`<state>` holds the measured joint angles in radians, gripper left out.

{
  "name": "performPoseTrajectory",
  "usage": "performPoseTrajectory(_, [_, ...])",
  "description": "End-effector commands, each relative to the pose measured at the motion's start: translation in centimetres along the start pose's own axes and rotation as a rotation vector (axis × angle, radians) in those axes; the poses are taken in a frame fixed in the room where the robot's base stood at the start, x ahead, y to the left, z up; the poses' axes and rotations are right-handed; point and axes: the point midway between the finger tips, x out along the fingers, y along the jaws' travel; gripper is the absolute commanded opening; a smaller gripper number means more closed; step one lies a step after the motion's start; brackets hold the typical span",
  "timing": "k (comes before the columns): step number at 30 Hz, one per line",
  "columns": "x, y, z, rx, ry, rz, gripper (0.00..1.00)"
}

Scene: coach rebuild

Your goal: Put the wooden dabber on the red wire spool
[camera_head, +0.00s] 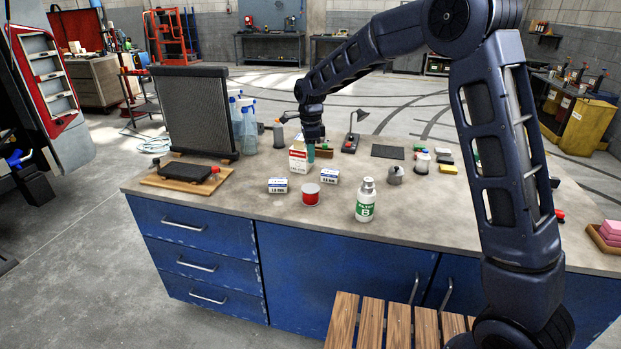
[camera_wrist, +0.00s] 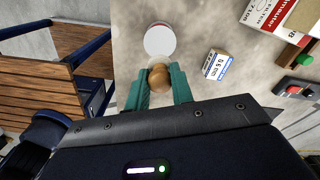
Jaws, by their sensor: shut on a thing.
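My gripper (camera_head: 310,153) is above the workbench, behind the red wire spool (camera_head: 311,195) in the head view. In the wrist view, its teal fingers (camera_wrist: 158,88) are shut on the wooden dabber (camera_wrist: 159,77), whose round brown knob shows between them. The dabber's lower part is hidden, and I cannot make it out in the head view. The spool stands on the bench with a pale round top and a red side. In the wrist view the spool (camera_wrist: 160,40) lies just beyond the dabber, apart from the fingertips.
Two small white-and-blue boxes (camera_head: 278,185) (camera_head: 329,176) flank the spool. A white bottle (camera_head: 365,199) stands to its right, and a red-and-white carton (camera_head: 298,159) is close to my gripper. A radiator (camera_head: 190,113) stands at left. The bench front is mostly clear.

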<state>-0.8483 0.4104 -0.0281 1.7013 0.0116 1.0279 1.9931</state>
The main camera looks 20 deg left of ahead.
Motion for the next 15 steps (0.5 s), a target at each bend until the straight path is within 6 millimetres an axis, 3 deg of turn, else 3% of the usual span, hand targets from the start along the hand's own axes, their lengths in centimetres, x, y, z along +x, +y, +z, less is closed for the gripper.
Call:
performPoseTrajectory(6, [4.0, 0.0, 0.0, 0.0, 0.001, 0.002, 0.01])
performPoseTrajectory(15, [6.0, 0.0, 0.0, 0.0, 0.001, 0.001, 0.01])
